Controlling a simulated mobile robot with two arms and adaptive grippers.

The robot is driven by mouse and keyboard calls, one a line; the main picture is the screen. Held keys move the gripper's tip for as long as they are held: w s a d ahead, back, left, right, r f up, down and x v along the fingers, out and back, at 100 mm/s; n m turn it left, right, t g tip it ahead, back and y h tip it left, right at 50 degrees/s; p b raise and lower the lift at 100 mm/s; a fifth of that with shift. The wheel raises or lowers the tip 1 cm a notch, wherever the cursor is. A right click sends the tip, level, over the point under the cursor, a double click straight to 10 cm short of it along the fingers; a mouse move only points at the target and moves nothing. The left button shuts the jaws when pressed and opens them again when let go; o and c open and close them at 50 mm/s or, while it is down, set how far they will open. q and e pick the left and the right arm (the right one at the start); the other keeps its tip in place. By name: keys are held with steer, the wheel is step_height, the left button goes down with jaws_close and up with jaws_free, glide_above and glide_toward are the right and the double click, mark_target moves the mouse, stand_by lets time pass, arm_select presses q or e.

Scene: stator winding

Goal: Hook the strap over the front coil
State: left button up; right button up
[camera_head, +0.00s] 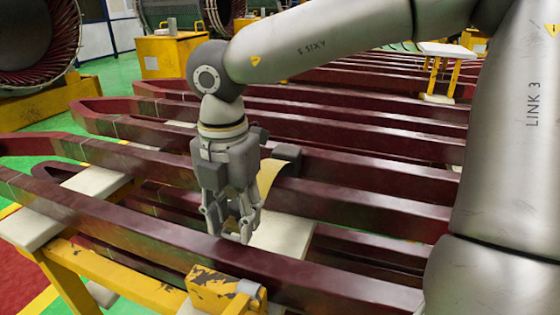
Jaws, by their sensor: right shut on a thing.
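The front coil (150,228) is a long dark red bar that runs from the left edge down to the lower right, in front of my right gripper. The strap (268,178) is a tan band just behind the gripper, curving up over the coil bar (340,203) behind. My right gripper (234,234) points down close to the far side of the front coil, its fingertips low between the bars. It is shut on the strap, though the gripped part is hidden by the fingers. My left gripper is not in view.
More dark red coil bars (370,120) lie in parallel rows behind. White pads (285,235) support them on a yellow frame (110,278). A worn yellow block (213,290) stands at the near side. Yellow cabinets (168,55) and a large stator (35,35) stand behind.

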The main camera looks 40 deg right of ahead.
steer(key=shift+s+a+r+b, duration=0.1)
steer(key=shift+s+a+b, duration=0.4)
steer(key=shift+a, duration=0.5)
steer(key=shift+s+a+f+b, duration=0.1)
steer(key=shift+s+a+b, duration=0.35)
steer(key=shift+a, duration=0.55)
steer(key=shift+s+a+r+b, duration=0.1)
steer(key=shift+s+a+b, duration=0.4)
steer(key=shift+a, duration=0.5)
steer(key=o, duration=0.9)
steer(key=shift+a+r, duration=0.1)
steer(key=shift+a, duration=0.05)
steer(key=o, duration=1)
steer(key=shift+s, duration=0.1)
step_height(320, 180, up, 7)
steer(key=p, duration=0.4)
